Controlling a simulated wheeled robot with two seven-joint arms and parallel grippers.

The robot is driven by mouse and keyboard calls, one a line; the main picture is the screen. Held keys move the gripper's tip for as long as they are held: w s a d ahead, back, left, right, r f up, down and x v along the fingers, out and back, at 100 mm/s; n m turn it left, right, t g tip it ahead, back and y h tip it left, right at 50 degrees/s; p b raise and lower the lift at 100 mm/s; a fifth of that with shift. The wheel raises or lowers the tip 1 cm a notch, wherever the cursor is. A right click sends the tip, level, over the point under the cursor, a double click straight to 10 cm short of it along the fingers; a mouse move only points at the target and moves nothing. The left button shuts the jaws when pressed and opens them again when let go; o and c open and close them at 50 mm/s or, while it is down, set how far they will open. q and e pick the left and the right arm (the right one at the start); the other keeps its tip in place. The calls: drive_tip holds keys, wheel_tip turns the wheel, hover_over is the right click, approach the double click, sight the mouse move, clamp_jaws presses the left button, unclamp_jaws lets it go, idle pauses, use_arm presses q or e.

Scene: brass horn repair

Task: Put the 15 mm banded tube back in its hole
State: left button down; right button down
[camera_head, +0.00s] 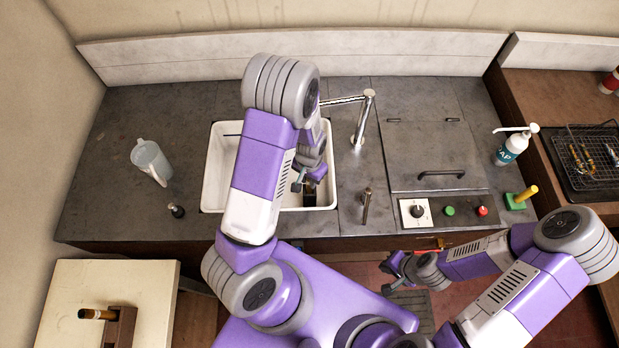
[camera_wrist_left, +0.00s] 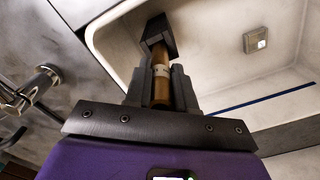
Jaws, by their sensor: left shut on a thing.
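My left gripper (camera_wrist_left: 158,88) is shut on a brass-coloured tube (camera_wrist_left: 161,63) with a pale band. Its size cannot be read. The tube's far end meets a dark block (camera_wrist_left: 153,28) in the white sink; I cannot tell whether it is inside a hole there. In the head view my left gripper (camera_head: 304,180) is low over the right side of the sink, partly hidden by my arm. The dark block (camera_head: 310,195) shows just below it. My right gripper (camera_head: 388,276) is in front of the counter with its fingers apart, and it looks empty.
The sink (camera_head: 218,170) has raised rims, and a tap (camera_head: 360,120) stands to its right. A jug (camera_head: 150,160) is on the left counter. A brown block (camera_head: 121,328) with another tube (camera_head: 97,314) is on the pale table. A soap bottle (camera_head: 511,148) and a green block (camera_head: 514,202) are at right.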

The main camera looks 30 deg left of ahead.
use_arm(q)
wheel_tip(320, 180, up, 10)
drive_tip(key=p, duration=0.5)
idle(0.8)
drive_tip(key=shift+f, duration=0.15)
wheel_tip(320, 180, down, 6)
drive_tip(key=b, duration=0.2)
idle(0.4)
